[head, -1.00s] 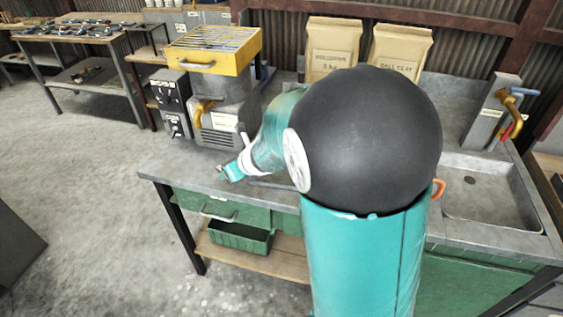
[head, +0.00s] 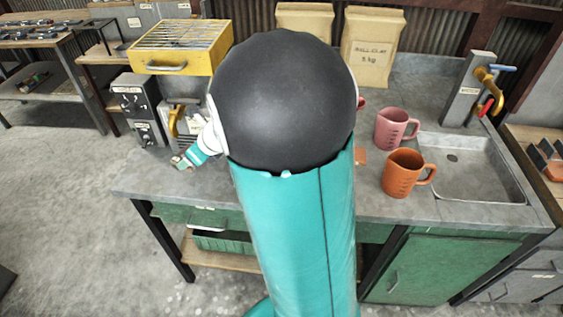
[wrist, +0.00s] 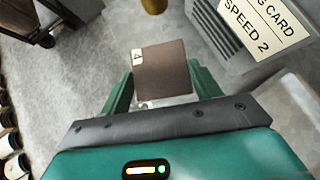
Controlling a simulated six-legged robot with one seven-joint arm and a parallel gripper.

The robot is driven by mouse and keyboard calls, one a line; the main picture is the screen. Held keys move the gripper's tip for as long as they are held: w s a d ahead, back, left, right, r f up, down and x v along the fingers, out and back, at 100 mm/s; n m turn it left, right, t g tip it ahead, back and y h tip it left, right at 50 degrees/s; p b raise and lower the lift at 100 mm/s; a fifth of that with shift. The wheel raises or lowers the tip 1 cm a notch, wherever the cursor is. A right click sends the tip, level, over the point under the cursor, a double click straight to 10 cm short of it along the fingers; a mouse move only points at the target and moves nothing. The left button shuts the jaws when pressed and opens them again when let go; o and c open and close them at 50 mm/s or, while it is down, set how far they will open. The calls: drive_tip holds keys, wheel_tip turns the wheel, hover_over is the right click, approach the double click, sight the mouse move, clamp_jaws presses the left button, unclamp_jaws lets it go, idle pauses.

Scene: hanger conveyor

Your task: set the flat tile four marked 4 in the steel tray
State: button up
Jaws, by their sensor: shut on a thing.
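A flat brown tile with a white label marked 4 (wrist: 165,72) is between the green fingers of my gripper (wrist: 162,88) in the wrist view. The gripper is shut on it, above the grey bench. In the head view my gripper (head: 183,162) is over the bench's left part, in front of the machine with the card; the tile cannot be made out there. A pale raised edge (wrist: 292,98) shows at the right of the wrist view; I cannot tell whether it is the steel tray. My arm hides the middle of the bench in the head view.
The machine's card reads SPEED 2 (wrist: 262,25). A black control box (head: 137,108) and yellow-framed rack (head: 180,65) stand at the left. An orange jug (head: 403,173), a pink jug (head: 391,129) and a sink (head: 470,190) are right. Clay bags (head: 372,55) stand behind.

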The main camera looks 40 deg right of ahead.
drive_tip(key=s+d+r, duration=0.2)
drive_tip(key=s+d, duration=0.7)
drive_tip(key=d, duration=0.5)
drive_tip(key=s+d+r, duration=0.1)
drive_tip(key=s+d, duration=0.3)
drive_tip(key=s, duration=0.5)
drive_tip(key=s+d+r, duration=0.1)
drive_tip(key=s+d, duration=0.3)
drive_tip(key=s, duration=0.4)
drive_tip(key=shift+n, duration=0.3)
drive_tip(key=w+f, duration=0.3)
drive_tip(key=w, duration=0.1)
drive_tip(key=w+d+f, duration=0.1)
drive_tip(key=w+f, duration=0.2)
drive_tip(key=w, duration=0.1)
drive_tip(key=w+d+f, duration=0.1)
drive_tip(key=w+f, duration=0.2)
drive_tip(key=w, duration=0.2)
drive_tip(key=shift+d+f, duration=0.15)
drive_tip(key=shift+f, duration=0.25)
drive_tip(key=shift+w+f, duration=0.1)
drive_tip(key=shift+f, duration=0.15)
drive_tip(key=shift+w+f, duration=0.1)
drive_tip(key=shift+f, duration=1.45)
drive_tip(key=shift+f, duration=0.15)
drive_tip(key=o, duration=1.2)
drive_tip(key=shift+c, duration=0.2)
